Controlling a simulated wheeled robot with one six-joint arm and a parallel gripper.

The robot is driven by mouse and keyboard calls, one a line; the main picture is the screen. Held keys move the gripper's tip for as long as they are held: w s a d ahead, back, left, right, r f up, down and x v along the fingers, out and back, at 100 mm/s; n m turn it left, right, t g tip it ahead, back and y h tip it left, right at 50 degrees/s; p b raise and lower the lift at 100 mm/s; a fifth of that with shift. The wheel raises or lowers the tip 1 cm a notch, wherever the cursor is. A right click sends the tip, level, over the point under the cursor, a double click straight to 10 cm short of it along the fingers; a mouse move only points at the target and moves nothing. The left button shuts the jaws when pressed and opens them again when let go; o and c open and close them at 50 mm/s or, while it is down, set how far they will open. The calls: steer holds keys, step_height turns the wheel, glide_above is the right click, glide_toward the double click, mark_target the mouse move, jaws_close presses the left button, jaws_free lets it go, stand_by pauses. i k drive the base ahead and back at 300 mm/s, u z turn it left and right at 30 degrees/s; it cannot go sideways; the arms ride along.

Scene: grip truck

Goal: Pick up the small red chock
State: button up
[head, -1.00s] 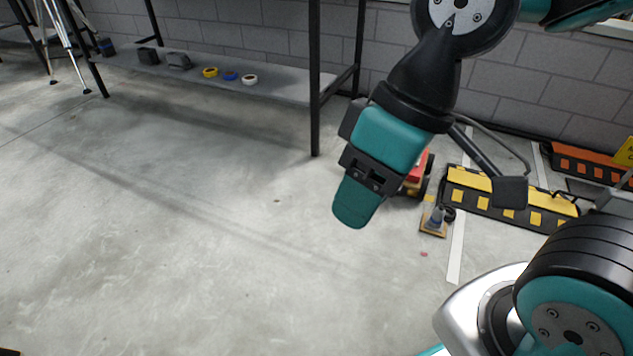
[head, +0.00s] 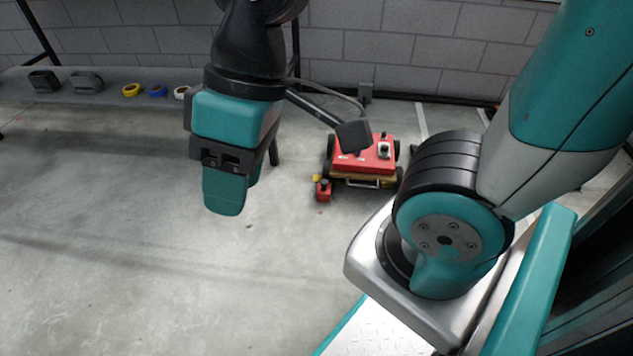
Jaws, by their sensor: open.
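A small red chock (head: 323,191) with a dark top part sits on the floor at the front left corner of a low red cart (head: 362,160). A bit of yellow shows just behind it. My gripper (head: 238,192) hangs in the air in front of the camera, teal fingers pointing down, left of the chock in the picture. It is open, with one finger partly behind the other, and nothing shows between them. It is apart from the chock.
The cart has dark wheels and a silver front bar. A low shelf (head: 60,105) at the left carries yellow, blue and white tape rolls (head: 131,90) and dark boxes. A grey block wall closes the back. The floor at left and front is clear.

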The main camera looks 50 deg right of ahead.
mark_target(323, 191)
steer(key=z, duration=0.4)
steer(key=i, duration=0.55)
steer(key=z, duration=0.9)
steer(key=i, duration=0.4)
steer(key=z, duration=0.45)
